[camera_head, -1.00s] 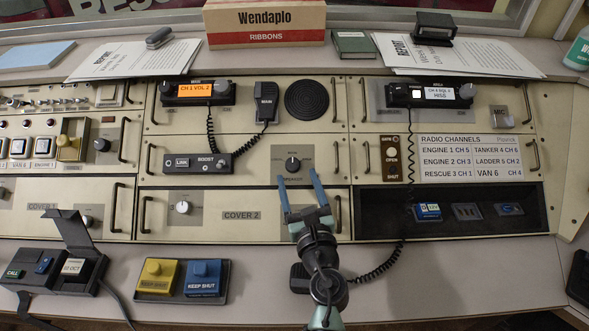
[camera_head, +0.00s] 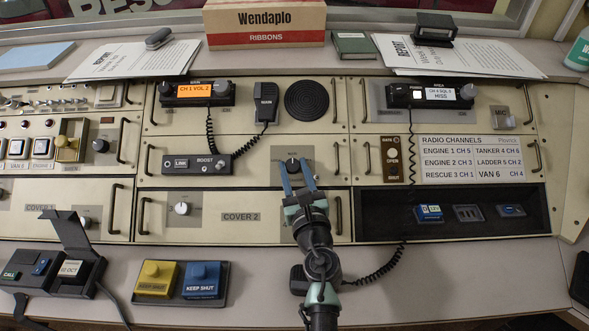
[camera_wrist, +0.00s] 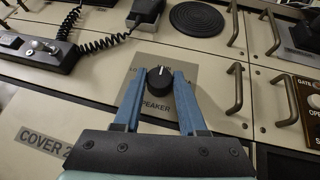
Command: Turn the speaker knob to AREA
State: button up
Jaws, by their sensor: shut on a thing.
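The speaker knob (camera_head: 293,163) is a round black knob with a white pointer line, on a grey plate (camera_head: 306,153) on the cream console. In the wrist view the knob (camera_wrist: 160,79) sits between the two blue fingers, and its pointer points about straight up in that picture. My gripper (camera_head: 297,175) reaches up from the front, and in the wrist view my gripper (camera_wrist: 159,85) is shut on the knob, a finger on each side.
Metal handles (camera_head: 337,157) stand out right of the plate, and a handset (camera_head: 266,103) hangs above left. The round speaker grille (camera_head: 307,100) lies above. Below right is a dark recess (camera_head: 380,222) with small modules. A coiled cord (camera_head: 380,266) runs near my arm.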

grip_shut()
jog(key=shift+a+m+t+h+p, duration=0.15)
jog(key=shift+m+h+p, duration=0.15)
jog(key=shift+m+h, duration=0.35)
jog(key=shift+a+m+t+h+p, duration=0.15)
jog(key=shift+m+h+p, duration=0.15)
jog(key=shift+m+h, duration=0.35)
jog(key=shift+d+m+h, duration=0.1)
jog(key=shift+m+h, duration=0.3)
jog(key=shift+m, duration=0.1)
jog(key=shift+m+h, duration=0.3)
jog(key=shift+m, duration=0.1)
jog(key=shift+a+m+h+p, duration=0.2)
jog(key=shift+m+h+p, duration=0.05)
jog(key=shift+m+h, duration=0.5)
jog(key=shift+a+m+h+p, duration=0.15)
jog(key=shift+m+h+p, duration=0.1)
jog(key=shift+m+h, duration=0.45)
jog(key=m+g+h, duration=0.1)
jog(key=m+h, duration=0.1)
jog(key=m+g+h, duration=0.2)
jog(key=m+h, duration=0.1)
jog(key=shift+w+a+m+b, duration=0.1)
jog(key=shift+a+m+b, duration=0.1)
jog(key=shift+m+b, duration=0.15)
jog(key=shift+r+m+g+h+b, duration=0.1)
jog(key=shift+m+g+h+b, duration=0.3)
jog(key=shift+m+g+h, duration=0.65)
jog(key=shift+m, duration=0.55)
